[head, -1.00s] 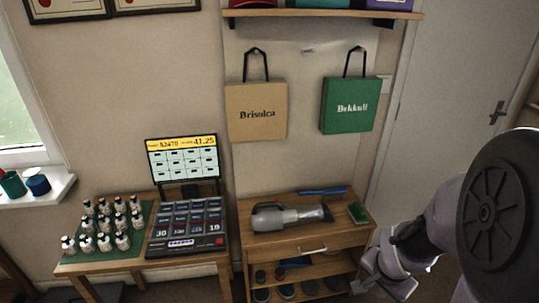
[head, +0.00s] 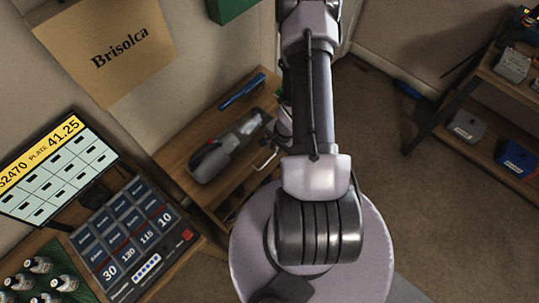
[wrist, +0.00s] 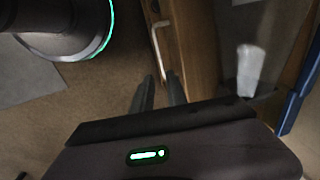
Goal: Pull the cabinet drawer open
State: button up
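The wooden cabinet (head: 172,152) stands against the wall left of my arm in the head view. Its drawer has a pale bar handle (head: 265,160), and the drawer looks shut. In the wrist view the handle (wrist: 157,42) runs along the wooden drawer front (wrist: 192,40). My gripper (wrist: 160,77) shows two dark fingers with a narrow gap between them. The near end of the handle lies by the fingertips, in line with the gap; I cannot tell whether they touch.
A grey handheld vacuum (head: 225,148) and a blue bar (head: 243,91) lie on the cabinet top. A table with a keypad register (head: 125,235) stands at left. A shelf (head: 475,105) stands at right. Open carpet (head: 385,150) lies between.

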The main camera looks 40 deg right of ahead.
aim_at(271, 158)
jog(key=f+b, duration=0.1)
jog(key=f, duration=0.2)
jog(key=w+f+b, duration=0.1)
jog(key=f, duration=0.2)
jog(key=w+f+b, duration=0.1)
jog(key=f, duration=0.2)
jog(key=shift+a+f, duration=0.1)
jog(key=shift+f, duration=0.2)
jog(key=shift+c, duration=0.5)
grip_shut()
dwell(0.4)
